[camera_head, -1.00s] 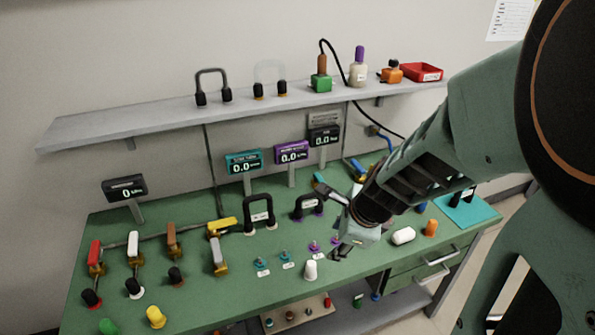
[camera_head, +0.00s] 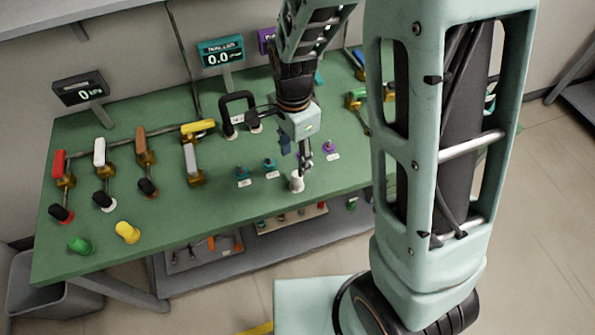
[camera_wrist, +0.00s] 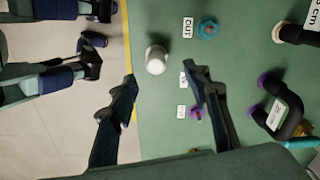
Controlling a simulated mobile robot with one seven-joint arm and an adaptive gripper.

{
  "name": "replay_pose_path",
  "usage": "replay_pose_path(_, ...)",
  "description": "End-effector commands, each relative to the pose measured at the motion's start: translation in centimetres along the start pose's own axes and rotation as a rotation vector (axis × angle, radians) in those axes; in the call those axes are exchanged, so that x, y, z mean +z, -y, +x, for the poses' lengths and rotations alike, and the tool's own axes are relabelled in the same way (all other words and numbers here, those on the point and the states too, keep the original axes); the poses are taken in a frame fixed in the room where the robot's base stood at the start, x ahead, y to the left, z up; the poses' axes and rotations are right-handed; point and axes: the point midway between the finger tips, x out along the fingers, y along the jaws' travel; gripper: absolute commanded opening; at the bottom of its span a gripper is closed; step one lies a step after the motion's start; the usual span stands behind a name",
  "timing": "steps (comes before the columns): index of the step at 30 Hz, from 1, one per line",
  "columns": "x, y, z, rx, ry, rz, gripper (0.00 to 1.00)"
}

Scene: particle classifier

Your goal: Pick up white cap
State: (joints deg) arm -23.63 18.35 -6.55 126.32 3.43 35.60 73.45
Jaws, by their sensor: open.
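The white cap (camera_head: 296,182) is a small pale cylinder near the front edge of the green table. In the wrist view the white cap (camera_wrist: 157,59) shows between the lines of the two fingers, just beyond the tips, close to the yellow-striped table edge. My gripper (camera_head: 305,163) points down at the cap in the head view, its fingers partly overlapping it there. In the wrist view my gripper (camera_wrist: 160,80) is open with nothing between its dark fingers. I cannot tell the exact height gap between tips and cap.
Small teal fittings (camera_head: 268,164) and a purple fitting (camera_head: 328,147) with labels stand close to the cap. A black handle (camera_head: 238,112) stands behind. Valves with coloured levers (camera_head: 100,153) and a yellow knob (camera_head: 127,231) are at the left. My arm hides the table's right part.

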Motion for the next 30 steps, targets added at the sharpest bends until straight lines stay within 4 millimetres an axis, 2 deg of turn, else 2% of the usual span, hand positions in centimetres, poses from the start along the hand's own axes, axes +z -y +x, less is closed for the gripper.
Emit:
replay_pose_path(3,0.0,-0.1,1.7,0.002,0.001,0.001,0.44)
replay_pose_path(10,-0.1,-0.3,3.3,0.002,0.002,0.003,0.44)
replay_pose_path(18,-0.2,-0.8,6.9,0.002,0.002,0.003,0.44)
replay_pose_path(28,-0.2,-0.8,7.6,-0.002,0.001,0.003,0.44)
replay_pose_path(30,-0.2,-0.8,7.6,-0.002,0.001,0.003,0.39)
